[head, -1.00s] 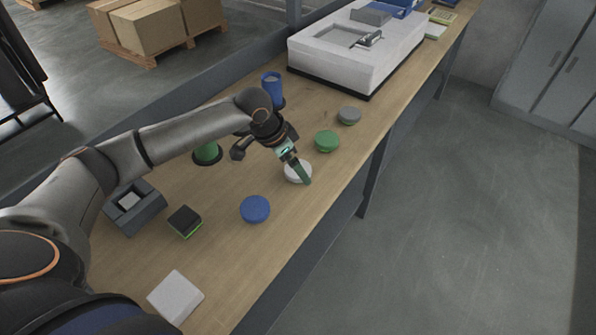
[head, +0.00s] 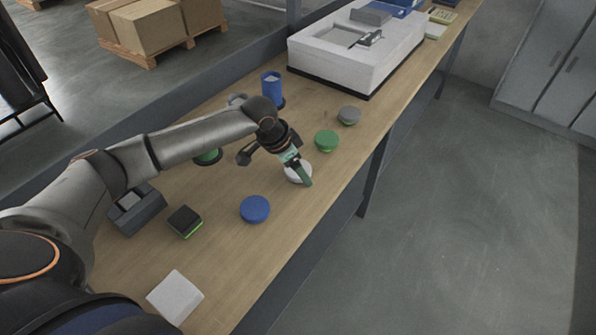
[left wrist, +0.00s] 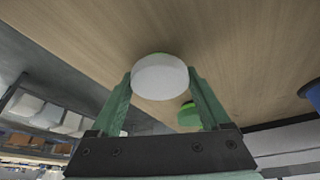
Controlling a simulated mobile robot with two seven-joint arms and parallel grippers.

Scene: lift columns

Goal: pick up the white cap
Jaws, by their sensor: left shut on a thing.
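The white cap (head: 291,175) is round and sits at the tips of my left gripper (head: 301,173), over the wooden bench near its front edge. In the left wrist view the white cap (left wrist: 159,78) is between the two green fingers, one on each side, and my left gripper (left wrist: 160,84) is shut on it. A bit of green shows at the cap's far side, against the wood. In the head view the fingers hide part of the cap. I cannot tell whether it is clear of the bench. My right gripper is not in view.
A blue cap (head: 255,209), a green cap (head: 327,141) and a grey cap (head: 349,115) stand nearby on the bench. A blue cylinder (head: 271,88), a black-and-green block (head: 185,221), a grey holder (head: 138,212) and a white block (head: 175,296) are also there. A large white machine (head: 345,55) stands beyond.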

